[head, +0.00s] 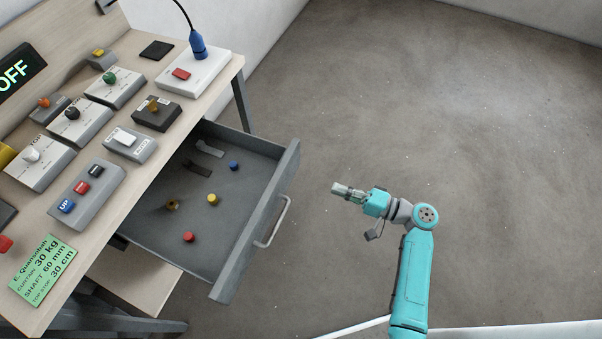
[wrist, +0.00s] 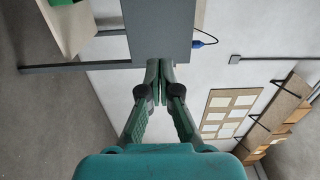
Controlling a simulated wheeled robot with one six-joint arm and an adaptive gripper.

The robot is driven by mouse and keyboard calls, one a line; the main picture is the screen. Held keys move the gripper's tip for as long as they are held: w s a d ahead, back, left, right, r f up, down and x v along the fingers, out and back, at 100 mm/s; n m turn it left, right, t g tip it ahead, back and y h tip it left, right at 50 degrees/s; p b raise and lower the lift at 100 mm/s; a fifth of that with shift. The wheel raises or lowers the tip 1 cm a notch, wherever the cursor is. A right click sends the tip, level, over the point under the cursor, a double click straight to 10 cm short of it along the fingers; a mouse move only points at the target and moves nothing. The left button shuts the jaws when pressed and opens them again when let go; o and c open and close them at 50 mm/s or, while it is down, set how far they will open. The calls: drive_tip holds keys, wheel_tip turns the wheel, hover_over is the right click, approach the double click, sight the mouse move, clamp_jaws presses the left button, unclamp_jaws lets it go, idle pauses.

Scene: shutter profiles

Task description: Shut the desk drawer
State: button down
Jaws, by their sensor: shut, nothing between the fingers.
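The grey desk drawer (head: 270,213) stands pulled out from under the wooden desk top (head: 168,118), with a light bar handle (head: 272,224) on its front.
Switch boxes, a green label card (head: 43,270) and a white box with a blue plug (head: 198,48) sit on the desk top. The concrete floor (head: 420,110) right of the drawer is clear. A wall board with papers (wrist: 228,112) shows in the wrist view.

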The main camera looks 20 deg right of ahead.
sight(290, 172)
drive_tip(key=x, duration=1.2)
drive_tip(key=shift+w+a, duration=0.1)
